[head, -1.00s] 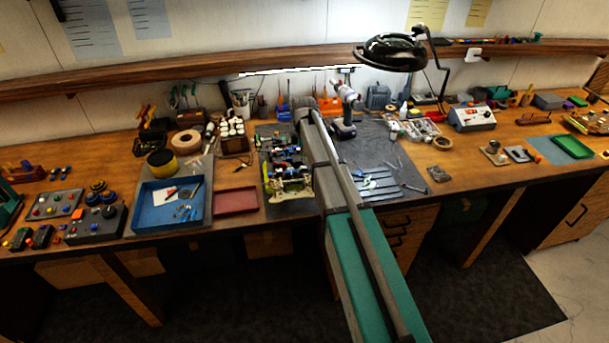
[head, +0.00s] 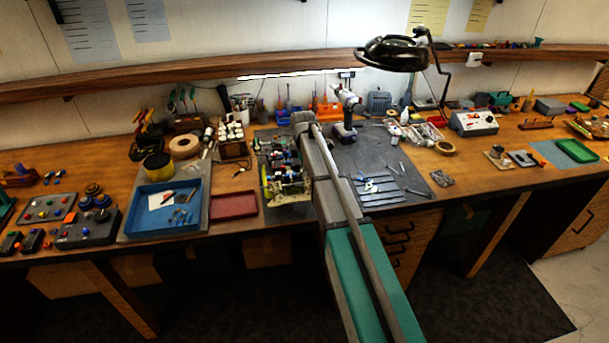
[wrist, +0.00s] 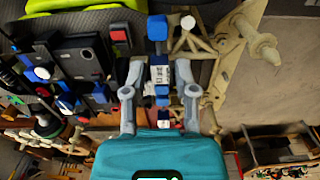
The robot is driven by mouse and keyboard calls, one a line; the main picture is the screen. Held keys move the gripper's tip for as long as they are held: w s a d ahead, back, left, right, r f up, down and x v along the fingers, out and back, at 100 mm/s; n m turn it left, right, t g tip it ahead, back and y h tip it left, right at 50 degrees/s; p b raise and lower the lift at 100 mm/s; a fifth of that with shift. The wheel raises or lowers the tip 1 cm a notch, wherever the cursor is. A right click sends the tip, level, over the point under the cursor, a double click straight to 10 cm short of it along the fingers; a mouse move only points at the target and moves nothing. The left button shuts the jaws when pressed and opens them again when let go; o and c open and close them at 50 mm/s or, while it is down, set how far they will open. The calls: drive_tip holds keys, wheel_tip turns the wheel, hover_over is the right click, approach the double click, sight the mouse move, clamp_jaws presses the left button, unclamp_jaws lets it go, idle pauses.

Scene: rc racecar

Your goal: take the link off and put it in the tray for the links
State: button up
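The racecar (head: 286,182) stands on a dark mat, left of my arm in the head view. In the wrist view my gripper (wrist: 160,75) has two grey fingers spread apart. A blue part with white labels (wrist: 160,72) lies between them, with a gap on each side; it looks like the link, but I cannot tell for sure. My gripper is hard to make out in the head view. A blue tray (head: 137,222) holds a white card and small parts, and a dark red tray (head: 234,206) looks empty. I cannot tell which tray is for the links.
Beside the fingers are the car's dark electronics (wrist: 85,60) and a pale suspension piece (wrist: 190,38). A drill (head: 345,120) stands behind my arm. A lamp (head: 391,52) hangs above the bench. A green tray (head: 576,150) is at far right.

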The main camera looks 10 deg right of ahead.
clamp_jaws()
drive_tip(key=shift+r+p, duration=0.65)
drive_tip(key=shift+r, duration=0.05)
idle(0.8)
drive_tip(key=shift+r+p, duration=1.95)
